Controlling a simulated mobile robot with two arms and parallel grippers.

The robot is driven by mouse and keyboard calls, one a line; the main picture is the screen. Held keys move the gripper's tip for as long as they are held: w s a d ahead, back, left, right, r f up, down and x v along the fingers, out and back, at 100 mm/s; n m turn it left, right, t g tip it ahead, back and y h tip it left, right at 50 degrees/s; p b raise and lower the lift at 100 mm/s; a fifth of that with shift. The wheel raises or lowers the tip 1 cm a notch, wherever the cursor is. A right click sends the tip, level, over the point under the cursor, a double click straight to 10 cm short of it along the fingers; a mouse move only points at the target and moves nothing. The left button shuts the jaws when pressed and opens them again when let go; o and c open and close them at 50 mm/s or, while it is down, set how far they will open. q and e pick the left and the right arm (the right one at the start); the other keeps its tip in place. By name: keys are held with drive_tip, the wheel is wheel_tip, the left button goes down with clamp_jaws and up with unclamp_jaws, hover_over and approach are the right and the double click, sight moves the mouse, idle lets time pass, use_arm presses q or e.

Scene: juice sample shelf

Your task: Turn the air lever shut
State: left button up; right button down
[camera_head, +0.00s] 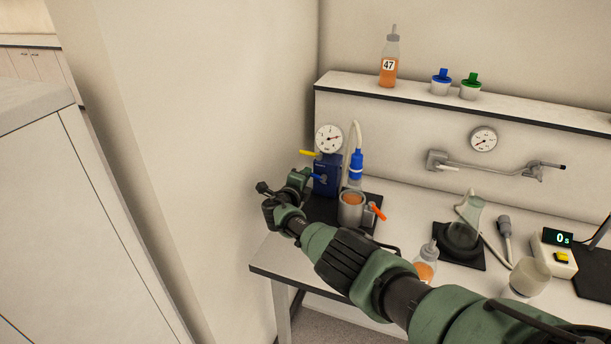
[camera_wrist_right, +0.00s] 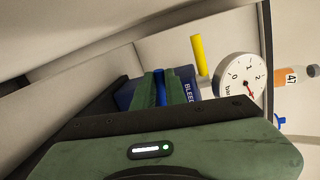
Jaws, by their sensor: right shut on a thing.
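A dark blue valve box (camera_head: 327,180) stands on the bench at the left, under a round bar gauge (camera_head: 328,139). A yellow lever (camera_head: 309,154) sticks out to the left from its top, and a blue lever (camera_head: 318,177) sticks out lower down. The wrist view shows the yellow lever (camera_wrist_right: 199,55) free, and "BLEED" lettering on the box. My right gripper (camera_head: 304,180) is at the box's left side. In the wrist view its fingers (camera_wrist_right: 165,87) are shut on the blue lever (camera_wrist_right: 161,88). I cannot tell which lever is the air one. My left gripper is out of view.
A metal cup (camera_head: 351,209) with an orange handle and a blue-topped hose fitting (camera_head: 356,166) stand close right of the box. The wall (camera_head: 230,120) is close on the left. A bottle marked 47 (camera_head: 389,65) stands on the shelf. Another bottle (camera_head: 425,268) is near my forearm.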

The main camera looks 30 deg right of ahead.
drive_tip(key=shift+a+f+n+b, duration=0.1)
drive_tip(key=shift+f+n+b, duration=0.3)
drive_tip(key=shift+n, duration=0.2)
idle(0.3)
drive_tip(key=c, duration=1.5)
unclamp_jaws()
drive_tip(key=shift+w+f, duration=0.1)
drive_tip(key=shift+o, duration=0.2)
drive_tip(key=p+v, duration=0.8)
drive_tip(key=p, duration=0.1)
drive_tip(key=shift+p, duration=0.4)
drive_tip(key=shift+w, duration=0.15)
